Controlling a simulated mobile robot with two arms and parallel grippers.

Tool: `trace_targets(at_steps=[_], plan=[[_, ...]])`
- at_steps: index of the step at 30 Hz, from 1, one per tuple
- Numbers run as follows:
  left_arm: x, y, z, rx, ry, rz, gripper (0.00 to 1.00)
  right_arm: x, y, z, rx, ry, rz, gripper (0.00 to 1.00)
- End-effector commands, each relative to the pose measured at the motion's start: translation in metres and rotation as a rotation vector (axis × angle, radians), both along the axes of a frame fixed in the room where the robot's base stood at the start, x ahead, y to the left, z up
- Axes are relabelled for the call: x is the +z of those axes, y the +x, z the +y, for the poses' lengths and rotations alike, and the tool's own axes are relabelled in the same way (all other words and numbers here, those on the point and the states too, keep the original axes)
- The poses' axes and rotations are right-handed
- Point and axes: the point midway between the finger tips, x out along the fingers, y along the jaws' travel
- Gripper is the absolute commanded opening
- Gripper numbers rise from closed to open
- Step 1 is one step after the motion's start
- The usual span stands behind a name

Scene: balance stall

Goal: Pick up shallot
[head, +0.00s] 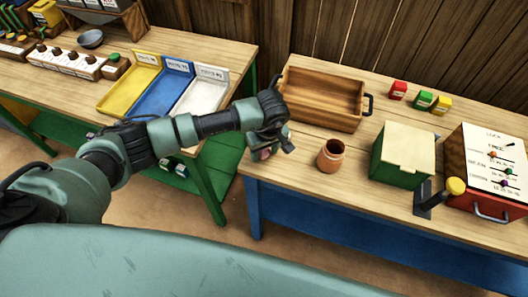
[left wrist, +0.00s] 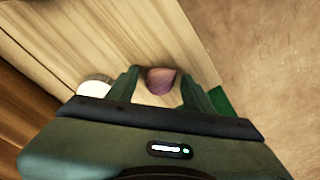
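The shallot (left wrist: 160,80) is a small purple-pink bulb on the wooden table top, near its edge. In the left wrist view it lies between the two fingers of my left gripper (left wrist: 160,92), with a gap on each side. The gripper is open and points down over it. In the head view my left gripper (head: 268,150) is low over the left end of the blue-legged table, and a pinkish bit shows by its fingers. My right gripper is in neither view.
A pale round object (left wrist: 97,87) is beside the left finger. A wooden crate (head: 322,98) stands behind the gripper, and a clay jar (head: 331,156) and green box (head: 402,155) stand to the right. Yellow, blue and white trays (head: 203,92) lie on the other table.

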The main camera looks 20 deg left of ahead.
Motion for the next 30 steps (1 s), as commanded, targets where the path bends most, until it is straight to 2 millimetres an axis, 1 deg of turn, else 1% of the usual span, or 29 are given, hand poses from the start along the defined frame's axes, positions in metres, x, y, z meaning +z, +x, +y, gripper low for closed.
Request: trace_targets(at_steps=[1,2,3,4,5,15,20,23,26,29,30], plan=[[0.000,0.000,0.000,0.000,0.000,0.000,0.34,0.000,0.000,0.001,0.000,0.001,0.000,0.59],[0.000,0.000,0.000,0.000,0.000,0.000,0.25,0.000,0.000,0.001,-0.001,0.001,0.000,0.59],[0.000,0.000,0.000,0.000,0.000,0.000,0.14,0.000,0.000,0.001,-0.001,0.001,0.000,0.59],[0.000,0.000,0.000,0.000,0.000,0.000,0.06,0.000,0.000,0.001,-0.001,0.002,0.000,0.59],[0.000,0.000,0.000,0.001,0.000,0.000,0.00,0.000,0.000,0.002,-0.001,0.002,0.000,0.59],[0.001,0.000,0.000,0.001,-0.001,-0.001,0.00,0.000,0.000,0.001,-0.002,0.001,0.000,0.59],[0.010,0.002,0.000,0.000,-0.002,-0.004,0.00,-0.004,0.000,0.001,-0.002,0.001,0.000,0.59],[0.022,0.002,0.000,0.000,-0.002,-0.005,0.00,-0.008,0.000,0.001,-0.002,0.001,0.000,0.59],[0.041,0.002,0.000,-0.001,-0.002,-0.007,0.00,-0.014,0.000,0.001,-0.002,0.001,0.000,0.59],[0.067,0.003,0.000,-0.001,-0.001,-0.009,0.00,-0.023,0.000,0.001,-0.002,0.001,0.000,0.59],[0.079,0.003,0.000,-0.002,-0.002,-0.010,0.00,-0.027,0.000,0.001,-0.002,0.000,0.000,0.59]])
